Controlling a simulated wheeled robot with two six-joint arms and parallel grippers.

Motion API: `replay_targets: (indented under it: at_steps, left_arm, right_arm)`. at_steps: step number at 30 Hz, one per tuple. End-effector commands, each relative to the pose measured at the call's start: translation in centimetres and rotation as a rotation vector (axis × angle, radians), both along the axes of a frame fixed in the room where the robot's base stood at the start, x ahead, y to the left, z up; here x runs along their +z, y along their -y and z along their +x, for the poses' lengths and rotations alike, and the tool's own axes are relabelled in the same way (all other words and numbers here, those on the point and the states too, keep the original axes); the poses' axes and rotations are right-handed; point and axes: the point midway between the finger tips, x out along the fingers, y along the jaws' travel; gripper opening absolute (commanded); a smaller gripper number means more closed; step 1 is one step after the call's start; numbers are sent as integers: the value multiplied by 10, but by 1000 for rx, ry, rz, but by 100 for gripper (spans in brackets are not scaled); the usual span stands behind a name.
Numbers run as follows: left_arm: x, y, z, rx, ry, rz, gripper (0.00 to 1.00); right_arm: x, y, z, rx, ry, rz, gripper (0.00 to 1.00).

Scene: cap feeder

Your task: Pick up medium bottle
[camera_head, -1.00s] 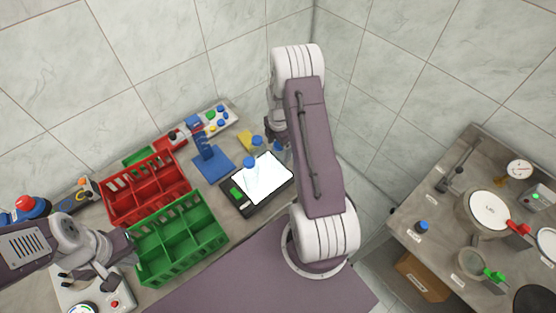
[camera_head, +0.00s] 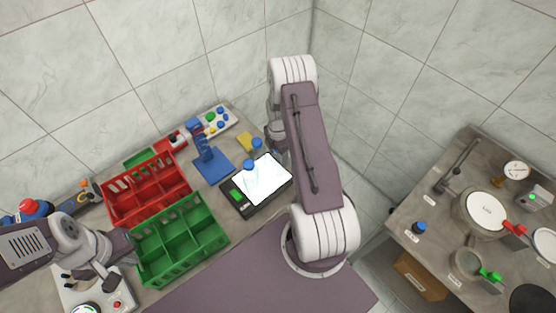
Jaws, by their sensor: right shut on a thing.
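A clear bottle with a blue cap (camera_head: 249,165) stands on the white-topped black device (camera_head: 277,193). A second blue cap (camera_head: 257,143) shows just behind it, close to my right gripper. My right gripper (camera_head: 272,138) is at the back of the bench, largely hidden by my own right arm. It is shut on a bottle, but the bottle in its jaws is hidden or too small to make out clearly. My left gripper (camera_head: 77,280) hangs over the front left of the bench, apart from the bottles. Its fingers look spread and empty.
A red crate (camera_head: 146,187) and a green crate (camera_head: 180,240) with compartments stand left of the device. A side table (camera_head: 425,200) at right carries another blue-capped bottle (camera_head: 419,228), a round scale and small instruments.

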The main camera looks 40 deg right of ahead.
Motion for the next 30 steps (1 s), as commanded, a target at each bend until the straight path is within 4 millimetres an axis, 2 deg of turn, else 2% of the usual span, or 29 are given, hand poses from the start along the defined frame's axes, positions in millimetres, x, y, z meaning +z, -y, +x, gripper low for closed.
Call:
replay_targets:
  at_steps: [5, 11, 24, 30]
  left_arm:
    - [-5, 0, 0, 0, 0, 0, 0]
    - [-19, 0, 0, 0, 0, 0, 0]
    - [-48, 0, 0, 0, 0, 0, 0]
    - [-52, 0, 0, 0, 0, 0, 0]
  right_arm:
    - [7, 1, 1, 0, 4, -2, 0]
    - [35, 1, 2, 0, 7, -3, 0]
    - [93, 56, -73, -5, 4, -3, 0]
    - [108, 69, -90, -1, 2, -2, 0]
